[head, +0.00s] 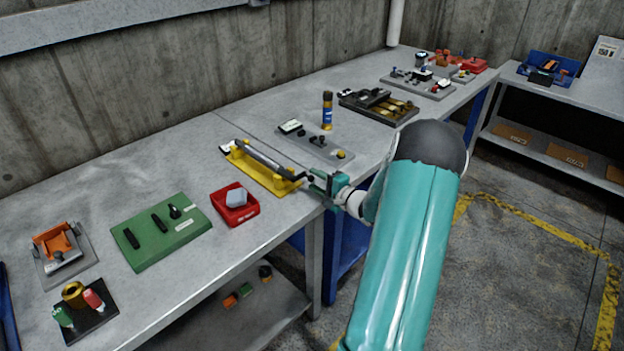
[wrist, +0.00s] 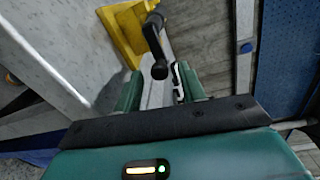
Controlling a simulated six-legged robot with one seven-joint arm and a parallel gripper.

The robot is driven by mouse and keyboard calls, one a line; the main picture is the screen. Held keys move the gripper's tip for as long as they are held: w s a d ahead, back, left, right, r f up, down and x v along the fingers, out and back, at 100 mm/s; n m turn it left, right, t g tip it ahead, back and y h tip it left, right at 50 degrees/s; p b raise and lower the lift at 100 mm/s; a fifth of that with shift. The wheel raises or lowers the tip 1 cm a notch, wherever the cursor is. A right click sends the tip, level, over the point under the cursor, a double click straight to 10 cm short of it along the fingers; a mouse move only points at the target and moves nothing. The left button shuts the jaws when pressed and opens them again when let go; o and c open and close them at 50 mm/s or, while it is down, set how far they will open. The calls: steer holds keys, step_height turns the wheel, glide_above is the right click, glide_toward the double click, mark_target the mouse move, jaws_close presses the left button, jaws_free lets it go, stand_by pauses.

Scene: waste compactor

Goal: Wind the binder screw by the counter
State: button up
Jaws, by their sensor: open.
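The binder screw is a yellow frame (head: 262,170) with a grey rod along it, lying on the bench near its front edge. A small white and black piece (head: 228,148), perhaps the counter, sits at its far left end; I cannot read it. In the wrist view the yellow frame (wrist: 128,30) is at the top. A dark crank with a round knob (wrist: 159,70) reaches from it toward me. My gripper (head: 318,184) is at the frame's near right end. In the wrist view my gripper (wrist: 160,86) is open, with the knob between its fingers; contact cannot be told.
A red tray (head: 236,214) with a grey block and a green board (head: 160,240) lie to the left. The wall is behind the bench.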

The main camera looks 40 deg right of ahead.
steer(key=s, duration=1.1)
steer(key=shift+s+d+r, duration=0.15)
steer(key=shift+r, duration=0.25)
stand_by(0.6)
